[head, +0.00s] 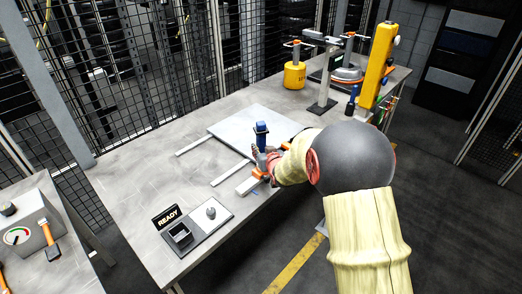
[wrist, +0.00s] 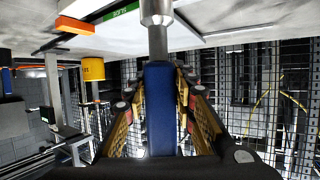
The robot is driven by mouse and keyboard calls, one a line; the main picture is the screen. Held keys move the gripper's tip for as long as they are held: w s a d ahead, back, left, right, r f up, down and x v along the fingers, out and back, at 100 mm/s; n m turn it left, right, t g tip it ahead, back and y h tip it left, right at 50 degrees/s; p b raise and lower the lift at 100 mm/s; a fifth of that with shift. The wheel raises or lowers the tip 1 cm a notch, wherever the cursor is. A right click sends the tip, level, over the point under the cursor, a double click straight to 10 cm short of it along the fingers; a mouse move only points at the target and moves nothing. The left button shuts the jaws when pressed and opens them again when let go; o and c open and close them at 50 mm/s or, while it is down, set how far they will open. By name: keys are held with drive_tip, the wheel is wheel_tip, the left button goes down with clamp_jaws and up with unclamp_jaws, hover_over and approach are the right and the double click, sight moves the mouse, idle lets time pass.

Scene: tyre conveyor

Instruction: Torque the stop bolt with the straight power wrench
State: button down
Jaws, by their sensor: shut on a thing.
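My gripper (wrist: 155,110) is shut on the blue straight power wrench (wrist: 158,100), with fingers on both sides of its body. The wrench's silver socket end (wrist: 157,12) points to the top edge of the wrist view, close to a pale surface; its tip is cut off. In the head view the blue wrench (head: 261,134) stands roughly upright in my gripper (head: 264,157), above the table near the pale plate. I cannot make out the stop bolt for certain, nor whether the socket touches anything.
A pale plate (head: 250,124) and light bars lie on the grey table (head: 130,185). A yellow cylinder (head: 294,75) and yellow column (head: 377,65) stand at the back right.

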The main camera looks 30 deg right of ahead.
sight(262, 135)
idle(0.3)
drive_tip(key=shift+w+r+p, duration=0.1)
drive_tip(key=shift+r+p, duration=2)
drive_tip(key=shift+r, duration=1.55)
